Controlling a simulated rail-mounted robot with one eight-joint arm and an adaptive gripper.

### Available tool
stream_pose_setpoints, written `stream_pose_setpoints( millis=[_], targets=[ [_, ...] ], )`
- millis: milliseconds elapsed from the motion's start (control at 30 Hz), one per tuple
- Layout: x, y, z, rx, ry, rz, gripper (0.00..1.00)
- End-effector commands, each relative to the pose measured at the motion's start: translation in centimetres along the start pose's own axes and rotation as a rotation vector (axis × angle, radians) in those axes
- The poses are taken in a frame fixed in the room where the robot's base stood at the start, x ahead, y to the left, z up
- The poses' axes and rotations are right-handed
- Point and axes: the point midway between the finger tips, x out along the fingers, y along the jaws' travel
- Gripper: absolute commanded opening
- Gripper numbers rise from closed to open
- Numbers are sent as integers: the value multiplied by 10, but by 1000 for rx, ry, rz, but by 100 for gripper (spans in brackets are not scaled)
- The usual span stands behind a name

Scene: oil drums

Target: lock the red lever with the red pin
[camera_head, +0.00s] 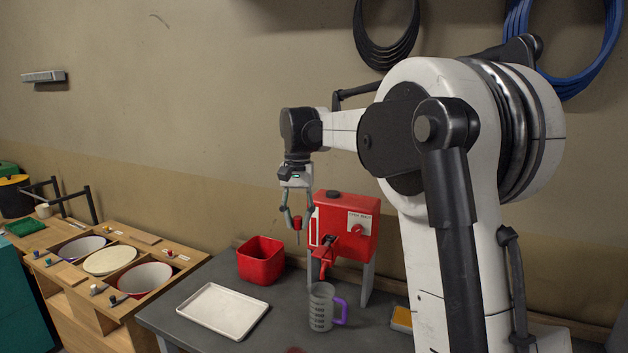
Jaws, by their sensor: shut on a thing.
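My gripper (297,222) hangs fingers down, just left of the red tank. It is shut on the red pin (297,224), whose red head is between the fingertips and whose thin shaft points down. The red tank (345,222) stands on grey legs on the table, with a label and a round dial on its front. A dark tap and a red part that looks like the red lever (326,266) project from its lower front. The pin is apart from the lever. The lever's pin hole is too small to make out.
A red bin (261,262), a white tray (222,310) and a clear measuring jug (321,307) with a purple handle stand on the grey table (180,328). A yellow-topped item (401,318) lies at right.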

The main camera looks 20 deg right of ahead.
Motion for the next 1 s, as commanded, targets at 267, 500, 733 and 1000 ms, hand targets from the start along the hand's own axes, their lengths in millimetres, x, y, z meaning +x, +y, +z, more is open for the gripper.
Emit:
stream_pose_setpoints(
  millis=[267,500,733,1000],
  targets=[
    [-34,58,-80,459,-4,-54,0],
    [-37,85,-110,655,-10,-76,0],
    [-30,89,-114,680,-11,-79,0],
    [-14,88,-116,678,-11,-79,0]
  ],
)
